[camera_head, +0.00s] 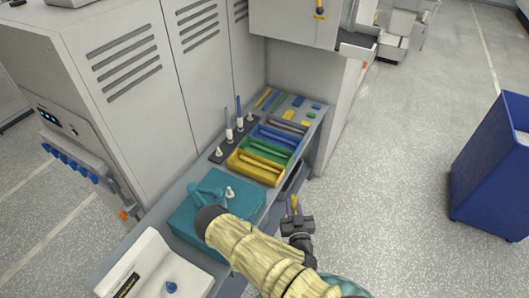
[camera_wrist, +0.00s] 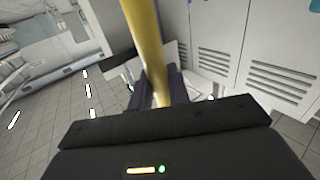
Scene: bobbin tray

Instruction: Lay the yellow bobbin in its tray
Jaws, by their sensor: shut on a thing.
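My gripper (camera_head: 294,213) is at the front edge of the bench, to the lower right of the trays in the head view. It is shut on the yellow bobbin (camera_head: 293,203), which sticks up from the jaws. The bobbin also shows large in the wrist view (camera_wrist: 145,45), as a long yellow rod between the dark fingers (camera_wrist: 171,85). The yellow tray (camera_head: 244,171) is on the bench, nearest in the row of trays. What lies inside it is too small to tell for sure. The gripper and bobbin are apart from the tray.
Green (camera_head: 288,158), blue (camera_head: 292,143) and grey trays stand behind the yellow one. A dark rack (camera_head: 216,157) with upright pegs is to their left. A teal box (camera_head: 188,213) is nearer me. Grey cabinets border the bench; open floor (camera_head: 380,190) is right.

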